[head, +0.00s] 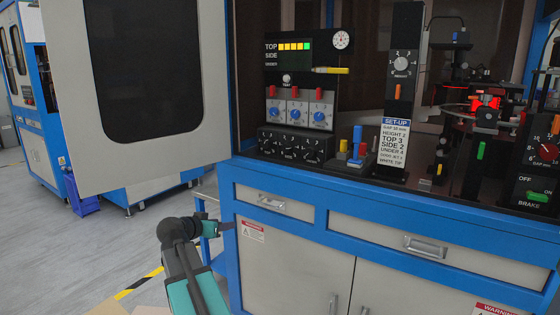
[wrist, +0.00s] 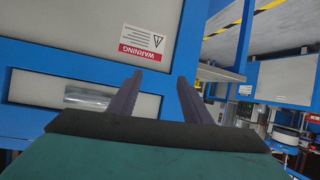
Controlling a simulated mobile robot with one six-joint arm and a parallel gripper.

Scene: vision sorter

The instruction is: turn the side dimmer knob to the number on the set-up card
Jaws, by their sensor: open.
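The set-up card (head: 395,143) stands on the cabinet top and reads SIDE 2, TOP 3 and UNDER 4. My gripper (wrist: 157,95) is open and empty, low in front of the cabinet, well below and left of the knobs. No knob shows in the wrist view.
The display (head: 294,46) shows a lit TOP row; SIDE and UNDER look dark. An open cabinet door (head: 150,75) stands left of the panel. Black knobs (head: 290,145) sit below the dimmers, and colored blocks (head: 356,147) stand right. Drawer handles (head: 425,247) project from the cabinet front.

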